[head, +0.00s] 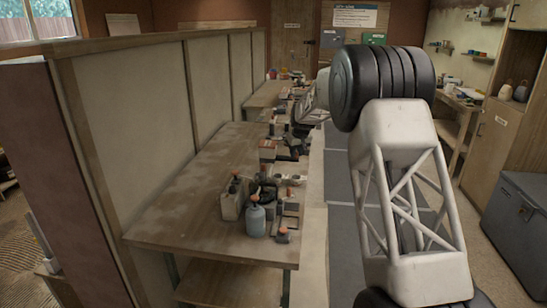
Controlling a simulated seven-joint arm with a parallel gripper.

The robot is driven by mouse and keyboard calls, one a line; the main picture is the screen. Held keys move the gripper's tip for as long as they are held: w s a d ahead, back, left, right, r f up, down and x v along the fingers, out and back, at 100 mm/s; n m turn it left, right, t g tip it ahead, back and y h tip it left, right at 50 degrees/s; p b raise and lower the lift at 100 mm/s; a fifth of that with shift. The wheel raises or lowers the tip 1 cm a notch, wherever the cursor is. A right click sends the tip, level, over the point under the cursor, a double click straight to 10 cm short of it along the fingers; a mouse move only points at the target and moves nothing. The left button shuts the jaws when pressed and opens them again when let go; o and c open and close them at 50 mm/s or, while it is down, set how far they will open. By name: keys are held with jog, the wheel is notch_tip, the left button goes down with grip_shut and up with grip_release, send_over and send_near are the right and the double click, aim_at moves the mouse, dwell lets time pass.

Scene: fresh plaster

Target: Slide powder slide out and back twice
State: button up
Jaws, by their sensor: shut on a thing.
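My arm reaches over the workbench (180,200) from the right, and its pale far link ends among the dark items at the bench's right edge. The dark end there appears to be my gripper (296,138), small and partly lost against the clutter. It is shut on what I take to be the powder slide, beside a small grey and reddish boxy device (268,150). The fingertips and the slide are too small and covered to make out, so I cannot tell how far out the slide is.
A blue bottle (256,221), a pale jug (231,203) and several small tools stand on the near bench. A tall partition (150,100) borders it on the left. A grey chest (522,215) and cabinets stand at right. The bench's near left top is clear.

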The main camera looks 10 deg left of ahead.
aim_at(288, 157)
jog(key=shift+a, duration=1.85)
jog(key=o, duration=0.7)
jog(key=shift+r, duration=0.15)
notch_tip(288, 157, up, 8)
dwell(0.5)
